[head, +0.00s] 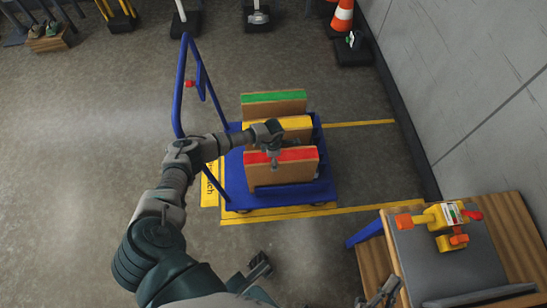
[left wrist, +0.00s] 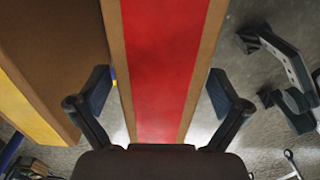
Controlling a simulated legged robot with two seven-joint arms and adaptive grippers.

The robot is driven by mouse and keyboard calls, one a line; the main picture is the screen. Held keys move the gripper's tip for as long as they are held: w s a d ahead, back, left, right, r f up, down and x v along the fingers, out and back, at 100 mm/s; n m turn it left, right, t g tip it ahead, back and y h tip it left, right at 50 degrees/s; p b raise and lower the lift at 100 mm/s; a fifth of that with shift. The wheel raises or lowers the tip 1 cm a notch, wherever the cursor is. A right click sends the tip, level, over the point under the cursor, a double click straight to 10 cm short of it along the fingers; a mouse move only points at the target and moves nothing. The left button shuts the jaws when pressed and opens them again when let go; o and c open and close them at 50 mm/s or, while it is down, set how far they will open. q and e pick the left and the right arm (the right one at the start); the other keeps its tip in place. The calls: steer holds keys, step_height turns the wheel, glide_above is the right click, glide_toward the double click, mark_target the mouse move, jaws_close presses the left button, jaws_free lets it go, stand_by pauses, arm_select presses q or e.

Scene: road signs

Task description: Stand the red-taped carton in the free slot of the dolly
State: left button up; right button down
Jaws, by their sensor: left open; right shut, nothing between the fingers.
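The red-taped carton (head: 284,171) is brown with a red strip along its top. It looks upright at the near part of the blue dolly (head: 239,182), in front of the yellow-taped carton (head: 293,122) and the green-taped carton (head: 274,104). Its base contact is hard to judge. My left gripper (head: 273,155) is over its top. In the left wrist view, the open fingers (left wrist: 160,95) are on either side of the red-taped carton (left wrist: 165,60), with gaps showing. My right gripper (head: 261,266) is shut and empty, low in the head view, short of the dolly.
The dolly's blue handle (head: 181,85) rises at its left. Yellow floor lines (head: 365,123) run around the dolly. A wooden bench (head: 515,230) with a yellow and orange tool (head: 446,222) stands at right. A grey wall (head: 465,80) bounds the right.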

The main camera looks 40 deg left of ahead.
arm_select(q)
step_height(320, 180, up, 12)
stand_by(0.5)
stand_by(0.5)
